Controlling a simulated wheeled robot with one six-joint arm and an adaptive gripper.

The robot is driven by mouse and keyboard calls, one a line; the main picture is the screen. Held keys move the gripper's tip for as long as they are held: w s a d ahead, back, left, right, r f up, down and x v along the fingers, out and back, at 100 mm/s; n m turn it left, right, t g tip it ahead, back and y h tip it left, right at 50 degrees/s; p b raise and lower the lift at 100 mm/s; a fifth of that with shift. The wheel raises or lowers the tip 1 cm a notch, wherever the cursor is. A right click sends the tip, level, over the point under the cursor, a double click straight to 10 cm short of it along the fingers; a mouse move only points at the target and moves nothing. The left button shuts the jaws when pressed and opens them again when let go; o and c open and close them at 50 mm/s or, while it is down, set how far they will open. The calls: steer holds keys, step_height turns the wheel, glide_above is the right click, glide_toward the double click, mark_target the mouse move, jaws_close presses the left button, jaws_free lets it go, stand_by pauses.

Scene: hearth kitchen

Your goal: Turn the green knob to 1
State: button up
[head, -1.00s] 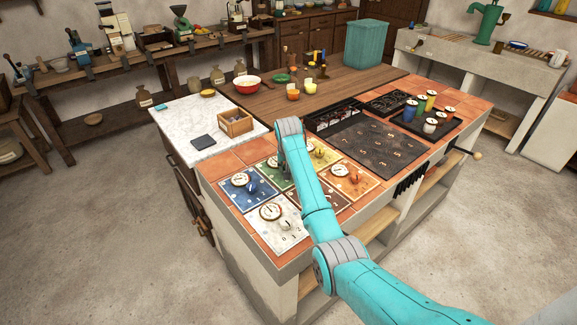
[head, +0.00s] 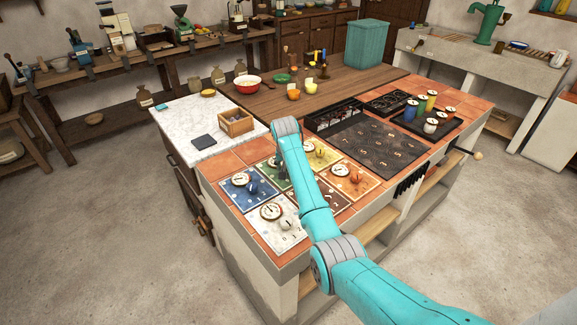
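The green plate (head: 286,185) lies on the tiled top of the island, between the blue plate (head: 246,193) and the yellow plate (head: 316,154). My teal arm covers much of it in the head view, and its knob cannot be made out. My gripper (head: 280,163) is a small dark shape just left of the arm, low over the green plate. I cannot tell whether its fingers are open or shut, or whether they touch the knob.
Near plates are white (head: 280,222), orange (head: 352,179) and brown, each with a dial or knob. A wooden box (head: 236,125) stands on the marble top. A dark slab (head: 372,145) and a tray of coloured jars (head: 411,121) lie to the right.

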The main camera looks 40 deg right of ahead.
steer(key=shift+r, duration=0.15)
steer(key=v, duration=1.1)
steer(key=shift+s+a+r, duration=0.2)
steer(key=shift+r, duration=0.1)
